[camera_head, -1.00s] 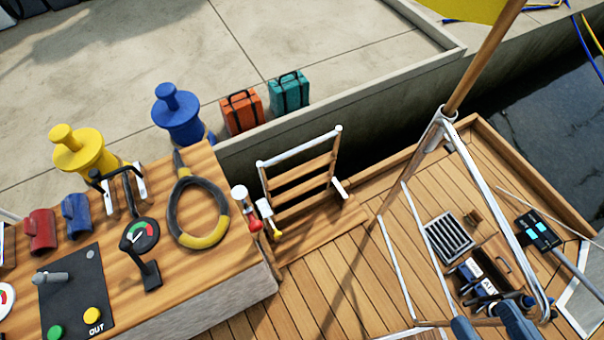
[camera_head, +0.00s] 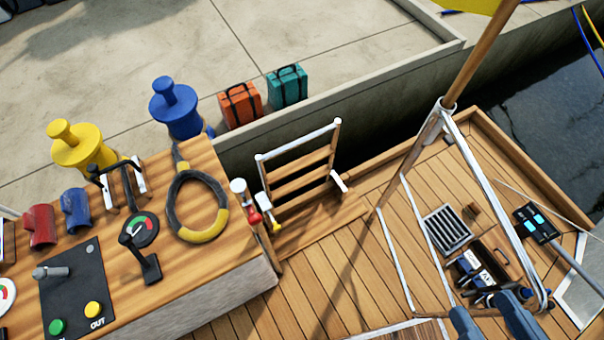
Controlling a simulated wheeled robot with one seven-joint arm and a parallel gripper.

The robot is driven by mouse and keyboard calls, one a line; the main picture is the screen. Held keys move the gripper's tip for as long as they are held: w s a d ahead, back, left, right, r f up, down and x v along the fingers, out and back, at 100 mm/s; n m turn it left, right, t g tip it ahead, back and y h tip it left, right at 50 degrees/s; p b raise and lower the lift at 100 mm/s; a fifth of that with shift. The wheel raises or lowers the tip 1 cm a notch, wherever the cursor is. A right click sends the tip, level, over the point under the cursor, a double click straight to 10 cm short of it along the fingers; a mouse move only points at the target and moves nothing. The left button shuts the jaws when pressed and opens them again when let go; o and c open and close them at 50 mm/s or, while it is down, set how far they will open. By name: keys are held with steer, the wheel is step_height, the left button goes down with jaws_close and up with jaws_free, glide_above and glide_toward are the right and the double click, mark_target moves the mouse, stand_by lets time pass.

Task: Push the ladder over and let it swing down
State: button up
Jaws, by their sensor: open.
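The ladder (camera_head: 300,167) stands upright at the side of the deck, near the middle of the picture. It has pale metal ends and a pale top bar, with wooden steps between. Its foot meets the deck just right of the console. Two blue-grey fingers, which look like my gripper (camera_head: 490,318), show at the bottom edge on the right, spread apart and empty. They are well away from the ladder, to its lower right. The rest of my gripper is out of the picture.
The wooden console (camera_head: 205,262) with levers and a rope ring stands left of the ladder. A wooden pole (camera_head: 485,60) and metal rails (camera_head: 500,190) rise on the right. Orange (camera_head: 241,105) and teal (camera_head: 288,87) cases stand on the quay behind. Deck right of the ladder's foot is clear.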

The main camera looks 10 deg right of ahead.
mark_target(287, 150)
steer(key=shift+c, duration=0.5)
